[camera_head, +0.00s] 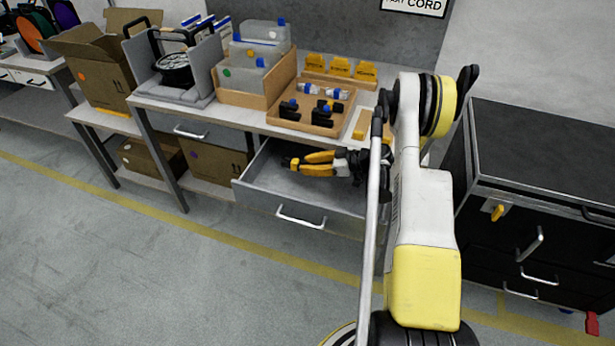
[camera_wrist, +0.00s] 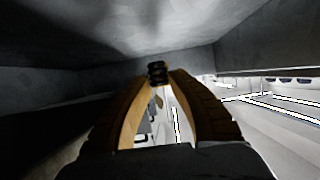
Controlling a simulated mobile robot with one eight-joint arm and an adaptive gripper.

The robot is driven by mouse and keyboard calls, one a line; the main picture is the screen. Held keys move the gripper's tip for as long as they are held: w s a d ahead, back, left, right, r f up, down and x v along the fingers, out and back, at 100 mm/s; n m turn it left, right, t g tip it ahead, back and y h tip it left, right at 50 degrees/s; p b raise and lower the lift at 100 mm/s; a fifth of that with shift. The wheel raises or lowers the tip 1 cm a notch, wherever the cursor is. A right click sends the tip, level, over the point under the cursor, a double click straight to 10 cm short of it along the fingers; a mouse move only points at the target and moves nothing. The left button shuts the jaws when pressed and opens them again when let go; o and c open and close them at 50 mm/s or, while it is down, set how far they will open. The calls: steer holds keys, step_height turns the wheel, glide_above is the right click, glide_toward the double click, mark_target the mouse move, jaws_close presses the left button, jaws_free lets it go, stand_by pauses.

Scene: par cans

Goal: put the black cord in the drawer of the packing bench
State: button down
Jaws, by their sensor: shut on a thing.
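The drawer (camera_head: 325,213) of the packing bench (camera_head: 222,115) is pulled open below the bench top. My gripper (camera_head: 299,164) has yellow fingers and lies nearly level inside or just over the open drawer. It is shut on the black cord (camera_wrist: 157,72), a small dark bundle at the fingertips in the wrist view. In the head view only a small dark bit of the cord (camera_head: 286,161) shows at the tips. The grey drawer walls surround the fingers (camera_wrist: 163,90) in the wrist view. Whether the cord touches the drawer floor cannot be told.
A wooden tray (camera_head: 322,93) with black and blue items stands on the bench above the drawer. Yellow bins (camera_head: 340,68), a box of clear containers (camera_head: 225,82) and a grey stand (camera_head: 190,95) are there too. A black cabinet (camera_head: 540,150) stands to the right.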

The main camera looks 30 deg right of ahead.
step_height(320, 180, down, 4)
steer(key=shift+w+f+b, duration=0.1)
steer(key=shift+b, duration=1)
steer(key=c, duration=1.3)
jaws_free()
steer(key=shift+o, duration=0.2)
